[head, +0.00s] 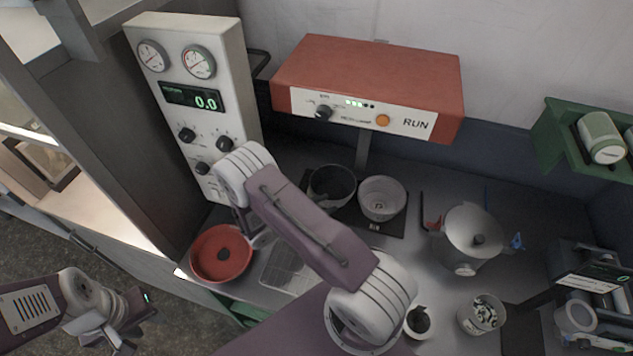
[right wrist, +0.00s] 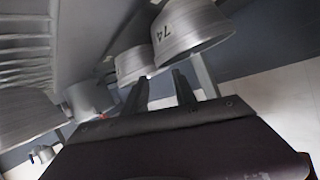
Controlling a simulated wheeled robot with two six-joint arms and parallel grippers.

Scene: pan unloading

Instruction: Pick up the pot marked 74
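The pot marked 74 (right wrist: 190,32) is a grey metal pot in the right wrist view, its mark appearing upside down. A second grey pot (right wrist: 132,65) is beside it. My right gripper (right wrist: 163,92) has its two dark fingers apart, with nothing between them, close to both pots and pointing toward them. In the head view, two pots stand on a dark plate: a dark-inside pot (head: 333,184) and a lighter pot (head: 382,199). No 74 is readable there. My right arm largely hides its gripper in that view. My left gripper (head: 122,338) is at lower left, away from the pots.
A red heater unit (head: 375,85) overhangs the pots from behind. A gauge panel (head: 195,100) stands at left, with a red pan (head: 221,254) below it. A lidded steel pot (head: 472,232) and small cups (head: 481,313) are at right. A green shelf (head: 562,150) is at far right.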

